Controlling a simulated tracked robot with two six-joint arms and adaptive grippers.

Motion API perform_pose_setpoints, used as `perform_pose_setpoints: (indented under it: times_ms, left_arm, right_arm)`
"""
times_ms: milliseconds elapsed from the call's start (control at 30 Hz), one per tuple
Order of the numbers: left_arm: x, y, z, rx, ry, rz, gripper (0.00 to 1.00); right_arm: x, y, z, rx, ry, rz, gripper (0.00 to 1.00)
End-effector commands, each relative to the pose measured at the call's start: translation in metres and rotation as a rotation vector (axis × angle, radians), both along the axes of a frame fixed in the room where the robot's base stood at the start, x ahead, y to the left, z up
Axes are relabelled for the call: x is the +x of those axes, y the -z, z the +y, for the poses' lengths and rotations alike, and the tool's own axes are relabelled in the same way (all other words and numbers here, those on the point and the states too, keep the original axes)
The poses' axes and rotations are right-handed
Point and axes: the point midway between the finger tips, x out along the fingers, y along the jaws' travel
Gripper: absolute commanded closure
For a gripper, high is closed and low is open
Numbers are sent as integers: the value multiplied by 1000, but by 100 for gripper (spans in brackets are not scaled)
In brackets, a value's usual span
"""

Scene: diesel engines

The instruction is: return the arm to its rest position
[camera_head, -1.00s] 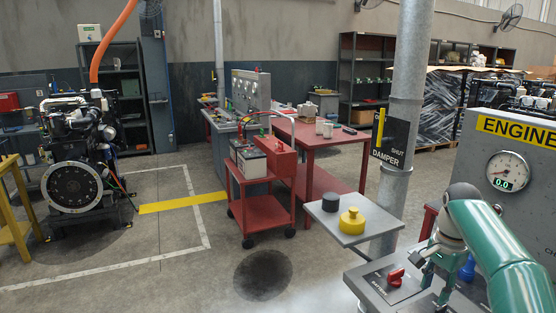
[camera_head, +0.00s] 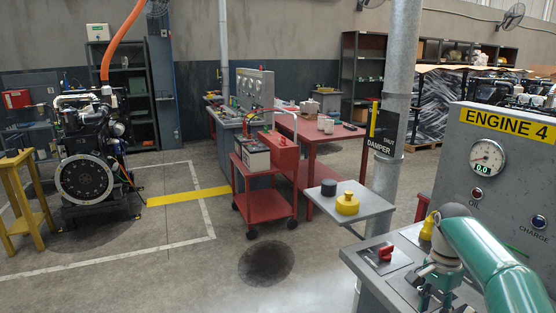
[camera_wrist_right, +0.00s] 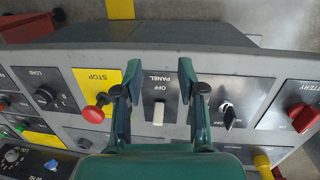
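My right arm, green, comes in from the right in the head view. Its gripper (camera_head: 432,280) is above the desk of the grey Engine 4 console (camera_head: 402,245). In the right wrist view the two fingers of my right gripper (camera_wrist_right: 158,92) are spread apart with nothing held between them. The white panel switch (camera_wrist_right: 158,112), labelled OFF, shows in the gap between the fingers. My left gripper is not in view.
A red battery knob (camera_head: 386,251) stands on the console desk. A red trolley (camera_head: 264,204) and an engine (camera_head: 85,178) are farther left. Open floor lies between.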

Motion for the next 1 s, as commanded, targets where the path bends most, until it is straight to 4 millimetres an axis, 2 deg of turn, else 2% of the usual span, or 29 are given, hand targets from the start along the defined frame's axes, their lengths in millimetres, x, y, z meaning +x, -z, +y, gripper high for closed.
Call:
perform_pose_setpoints:
  times_ms: [267, 367, 467, 600, 700, 833, 900, 1000]
  left_arm:
    - [0, 0, 0, 0, 0, 1, 100]
    - [0, 0, 0, 0, 0, 1, 100]
    - [0, 0, 0, 0, 0, 0, 100]
    - [0, 0, 0, 0, 0, 0, 100]
    - [0, 0, 0, 0, 0, 0, 100]
    - [0, 0, 0, 0, 0, 0, 100]
    - [0, 0, 0, 0, 0, 0, 100]
    - [0, 0, 0, 0, 0, 0, 100]
  right_arm:
    - [-26, 73, 35, 63, -92, 140, 60]
    - [-40, 108, 54, 103, -148, 177, 60]
    - [-63, 151, 79, 160, -226, 207, 60]
    - [-114, 217, 125, 273, -360, 219, 60]
    - [-160, 254, 158, 355, -450, 202, 60]
    - [-222, 286, 197, 445, -556, 142, 60]
    - [-256, 296, 214, 480, -612, 95, 60]
    - [-293, 302, 230, 496, -693, 3, 60]
